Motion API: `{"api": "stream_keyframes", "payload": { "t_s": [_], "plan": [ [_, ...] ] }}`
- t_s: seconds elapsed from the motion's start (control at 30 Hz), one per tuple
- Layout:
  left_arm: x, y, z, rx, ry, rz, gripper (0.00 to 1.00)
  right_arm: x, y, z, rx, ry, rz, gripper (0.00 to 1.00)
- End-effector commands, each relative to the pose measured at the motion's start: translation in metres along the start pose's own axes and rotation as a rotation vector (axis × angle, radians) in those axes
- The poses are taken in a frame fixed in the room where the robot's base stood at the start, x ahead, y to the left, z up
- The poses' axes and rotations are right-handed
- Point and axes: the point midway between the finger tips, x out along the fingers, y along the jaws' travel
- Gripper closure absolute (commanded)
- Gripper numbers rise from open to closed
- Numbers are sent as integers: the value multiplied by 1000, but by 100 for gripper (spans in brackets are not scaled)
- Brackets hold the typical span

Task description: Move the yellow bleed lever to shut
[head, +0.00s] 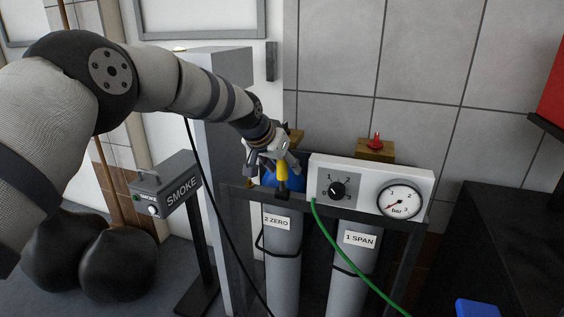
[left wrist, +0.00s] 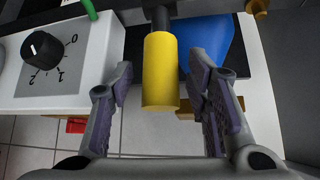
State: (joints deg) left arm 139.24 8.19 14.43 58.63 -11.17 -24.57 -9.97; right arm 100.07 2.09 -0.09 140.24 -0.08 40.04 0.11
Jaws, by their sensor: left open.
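The yellow bleed lever (head: 282,172) stands near the top of the frame, just left of the white panel. In the left wrist view the yellow lever (left wrist: 160,80) is a thick yellow handle on a dark stem. My left gripper (head: 267,158) is over the lever from above and behind it. In the left wrist view its fingers (left wrist: 161,70) are open, one on each side of the lever, with a visible gap on both sides. The gripper hides part of the lever and its mount in the head view. My right gripper is not in view.
A white panel (head: 427,184) with a black knob (head: 337,190) and bar gauge (head: 399,201) is close on the right. Cylinders labelled 2 ZERO (head: 283,250) and 1 SPAN (head: 347,260) stand below. A green hose (head: 345,256) hangs in front. A SMOKE box (head: 172,188) is left.

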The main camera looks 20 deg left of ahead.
Motion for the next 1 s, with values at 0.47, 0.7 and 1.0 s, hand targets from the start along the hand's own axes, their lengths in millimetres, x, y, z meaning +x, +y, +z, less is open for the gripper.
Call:
{"api": "stream_keyframes", "payload": {
  "t_s": [0.47,0.7,1.0],
  "plan": [
    [-106,0,-1,-1,2,0,55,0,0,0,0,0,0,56],
    [-119,0,0,-1,1,0,55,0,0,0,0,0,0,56],
    [-119,0,0,-1,1,0,55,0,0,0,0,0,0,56]
  ]
}}
